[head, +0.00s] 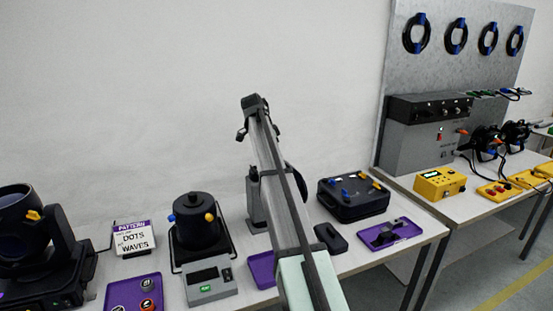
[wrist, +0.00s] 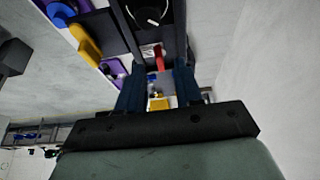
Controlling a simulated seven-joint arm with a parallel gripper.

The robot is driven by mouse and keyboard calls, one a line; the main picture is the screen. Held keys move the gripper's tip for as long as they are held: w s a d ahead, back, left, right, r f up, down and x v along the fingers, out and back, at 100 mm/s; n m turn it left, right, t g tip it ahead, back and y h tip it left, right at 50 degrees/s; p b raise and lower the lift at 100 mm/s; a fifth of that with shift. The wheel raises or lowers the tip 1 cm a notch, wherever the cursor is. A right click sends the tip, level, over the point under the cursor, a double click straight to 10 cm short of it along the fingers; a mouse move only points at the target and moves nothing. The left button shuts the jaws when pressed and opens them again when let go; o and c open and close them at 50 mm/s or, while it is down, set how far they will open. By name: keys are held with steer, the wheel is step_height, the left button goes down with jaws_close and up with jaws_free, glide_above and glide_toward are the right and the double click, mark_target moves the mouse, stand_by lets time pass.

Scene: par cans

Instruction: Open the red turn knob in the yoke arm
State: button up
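A red knob (wrist: 158,55) shows in the wrist view, on or beside a dark part that I take to be the yoke arm (wrist: 175,28). My gripper (wrist: 159,76) has its two dark blue fingers apart, one on each side of the line to the red knob. Nothing is visibly clamped between them. I cannot tell whether the fingertips touch the knob or stop short of it. A round black face with a white mark (wrist: 150,12) is at the top of the wrist view. In the head view my arm hides the gripper and the red knob.
A yellow knob (wrist: 86,42) sticks out at the left of the wrist view. In the head view a black fixture (head: 193,207) on a scale, a moving light (head: 72,255) and a black case (head: 352,203) stand around my arm.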

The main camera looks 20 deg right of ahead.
steer(key=shift+x, duration=1.15)
jaws_close()
